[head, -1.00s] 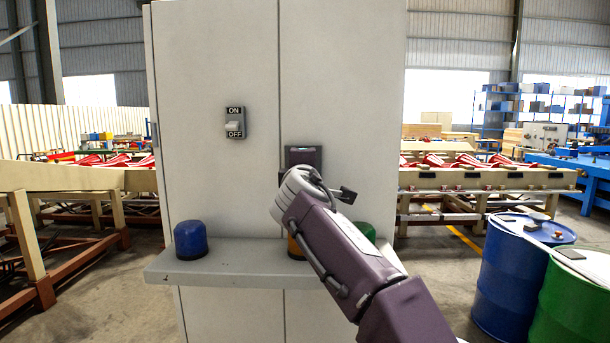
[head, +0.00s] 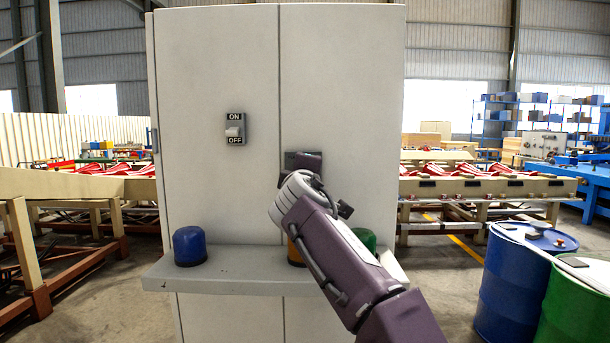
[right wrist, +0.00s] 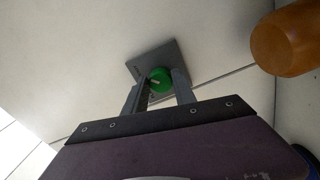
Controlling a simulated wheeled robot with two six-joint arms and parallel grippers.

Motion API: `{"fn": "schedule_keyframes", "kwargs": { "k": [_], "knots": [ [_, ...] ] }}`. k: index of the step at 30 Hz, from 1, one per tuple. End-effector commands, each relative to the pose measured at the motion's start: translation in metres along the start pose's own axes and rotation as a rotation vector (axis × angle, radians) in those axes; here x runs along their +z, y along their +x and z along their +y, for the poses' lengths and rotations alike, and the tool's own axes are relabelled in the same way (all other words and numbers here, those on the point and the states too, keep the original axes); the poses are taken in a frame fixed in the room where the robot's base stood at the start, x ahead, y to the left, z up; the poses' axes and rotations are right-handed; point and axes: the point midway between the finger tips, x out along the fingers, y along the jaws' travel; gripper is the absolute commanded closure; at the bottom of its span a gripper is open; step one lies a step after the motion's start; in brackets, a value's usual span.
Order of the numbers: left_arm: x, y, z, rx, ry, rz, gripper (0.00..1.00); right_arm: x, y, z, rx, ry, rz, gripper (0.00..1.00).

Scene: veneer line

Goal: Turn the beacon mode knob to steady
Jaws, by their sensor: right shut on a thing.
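The beacon mode knob (right wrist: 160,79) is a round green knob with a pale mark, on a grey plate (right wrist: 143,65) on the cabinet face in the right wrist view. My right gripper (right wrist: 162,84) is shut on it, one finger on each side. In the head view the knob is hidden behind my right wrist, and only part of its dark plate (head: 290,159) shows. The lettering on the plate is too small to read, so I cannot tell the mode. My left gripper is not in view.
An ON/OFF switch (head: 234,129) is left of the knob. Below, a shelf (head: 222,262) carries a blue dome (head: 190,246), an amber dome (right wrist: 287,40) and a green dome (head: 365,239), the latter two partly behind my arm. Drums (head: 515,285) stand at right.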

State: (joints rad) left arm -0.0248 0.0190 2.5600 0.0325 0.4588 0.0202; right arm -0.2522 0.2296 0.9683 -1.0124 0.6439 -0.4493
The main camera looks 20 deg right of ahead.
Motion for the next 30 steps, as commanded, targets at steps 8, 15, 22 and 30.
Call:
{"fn": "schedule_keyframes", "kwargs": {
  "k": [8,15,22,30],
  "knots": [
    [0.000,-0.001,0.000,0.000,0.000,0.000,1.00,-0.001,-0.001,0.005,0.010,0.002,0.005,0.46],
    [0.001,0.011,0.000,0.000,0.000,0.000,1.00,-0.001,-0.016,0.000,0.010,0.003,0.008,0.46],
    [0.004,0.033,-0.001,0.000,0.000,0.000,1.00,-0.001,-0.067,-0.001,0.009,0.004,0.009,0.46],
    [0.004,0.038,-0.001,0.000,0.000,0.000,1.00,-0.002,-0.089,0.002,0.007,0.001,0.006,0.46]
  ]
}}
